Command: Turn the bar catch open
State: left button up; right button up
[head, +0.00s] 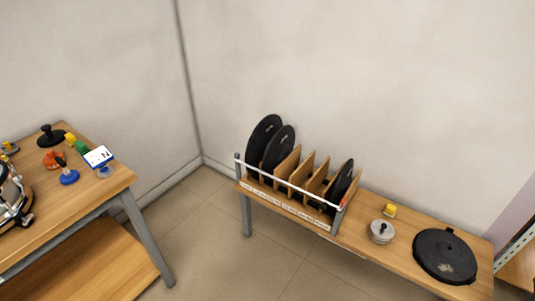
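A wooden rack (288,164) with upright dividers stands at the left end of the low bench. Dark round discs stand in its slots: two at the left (264,135) and one at the right (342,180). A white bar (290,185) runs across the rack's front between two grey posts. A small red piece (344,203), perhaps the bar's catch, sits at the bar's right end by the right post (338,218). The bar lies across the front; the catch is too small to tell its turn. I see neither of my grippers clearly.
The low bench (355,240) also holds a grey lidded weight-like piece (382,231), a yellow block (389,210) and a black round pan or lid (445,256). A left table (95,190) holds several small things and a cut-off silver-black object (12,195). Floor between is clear.

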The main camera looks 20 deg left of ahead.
aim_at(343, 202)
jog(key=k+l+u, duration=0.25)
jog(key=l, duration=0.2)
jog(key=k+l+u, duration=0.3)
jog(key=l+u, duration=0.1)
jog(key=l, duration=0.3)
jog(key=k+l, duration=0.1)
jog(key=l, duration=0.35)
jog(key=k+l+u, duration=0.15)
jog(key=l, duration=0.65)
jog(key=k+l+u, duration=0.15)
jog(key=l, duration=0.25)
jog(key=l+u, duration=0.1)
jog(key=l, duration=0.3)
jog(key=i+j+z, duration=0.15)
jog(key=j, duration=0.3)
jog(key=i+j+z, duration=0.1)
jog(key=j, duration=0.35)
jog(key=i+j+z, duration=0.15)
jog(key=j, duration=0.3)
jog(key=j+z, duration=0.1)
jog(key=j, duration=0.35)
